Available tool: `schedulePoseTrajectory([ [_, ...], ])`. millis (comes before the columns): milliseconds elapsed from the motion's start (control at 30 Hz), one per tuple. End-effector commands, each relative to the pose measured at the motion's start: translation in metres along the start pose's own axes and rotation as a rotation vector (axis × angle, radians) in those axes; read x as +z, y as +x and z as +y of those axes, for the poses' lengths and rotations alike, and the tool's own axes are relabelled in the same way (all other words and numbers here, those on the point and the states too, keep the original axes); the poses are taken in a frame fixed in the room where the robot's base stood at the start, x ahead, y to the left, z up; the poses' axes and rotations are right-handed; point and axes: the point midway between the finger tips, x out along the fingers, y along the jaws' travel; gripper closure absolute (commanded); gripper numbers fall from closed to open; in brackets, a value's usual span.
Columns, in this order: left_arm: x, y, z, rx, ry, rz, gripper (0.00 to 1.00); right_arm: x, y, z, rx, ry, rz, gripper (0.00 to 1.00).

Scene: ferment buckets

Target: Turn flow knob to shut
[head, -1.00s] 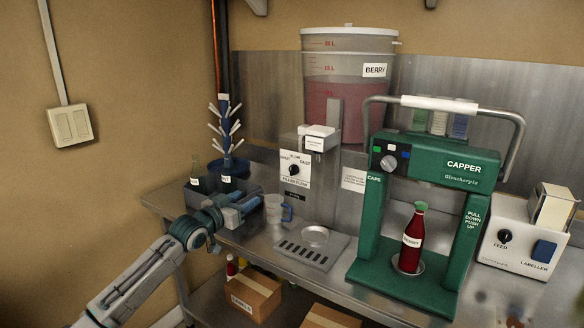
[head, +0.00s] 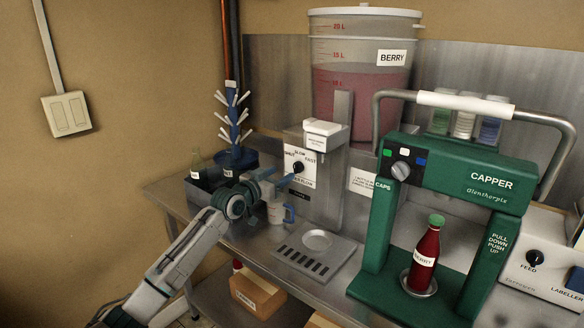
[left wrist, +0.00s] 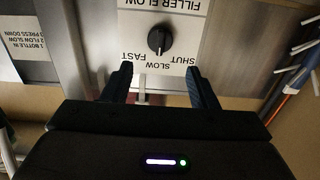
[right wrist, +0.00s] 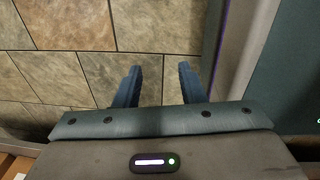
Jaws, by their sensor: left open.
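The dark round flow knob (head: 298,167) sits on the white dial plate of the steel filler, marked shut, slow and fast. In the left wrist view the knob (left wrist: 160,39) shows upside down with its ridge roughly upright, about in line with the slow mark; its exact setting is hard to tell. My left gripper (left wrist: 159,68) is open, its two fingers apart, pointing at the plate with the knob centred beyond the tips, not between them. In the head view the left gripper (head: 286,181) is just in front of the plate's lower left. My right gripper (right wrist: 158,68) is open and empty above the tiled floor.
The drip tray (head: 318,262) is empty. The green capper (head: 450,178) with a red bottle (head: 427,256) stands right. A bottle tree (head: 232,125) stands left, behind the arm. The berry bucket (head: 362,85) is above.

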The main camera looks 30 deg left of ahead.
Motion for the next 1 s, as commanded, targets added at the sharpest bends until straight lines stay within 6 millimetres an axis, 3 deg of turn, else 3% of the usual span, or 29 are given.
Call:
schedulePoseTrajectory([
  [100,-0.003,0.023,0.001,0.000,-0.008,0.003,0.47,-0.001,-0.004,0.000,-0.001,0.000,0.004,0.64],
  [300,-0.002,0.050,0.001,0.001,-0.003,0.001,0.47,-0.018,-0.006,-0.002,-0.003,0.003,0.025,0.64],
  [500,-0.001,0.062,0.001,0.002,-0.001,0.000,0.47,-0.021,-0.007,-0.005,-0.005,0.004,0.029,0.64],
  [767,0.000,0.062,0.001,0.002,0.001,0.000,0.47,-0.013,-0.007,-0.005,-0.005,0.004,0.019,0.64],
  [1000,0.000,0.062,0.001,0.002,0.000,0.000,0.90,-0.012,-0.007,-0.003,-0.004,0.003,0.016,0.64],
])
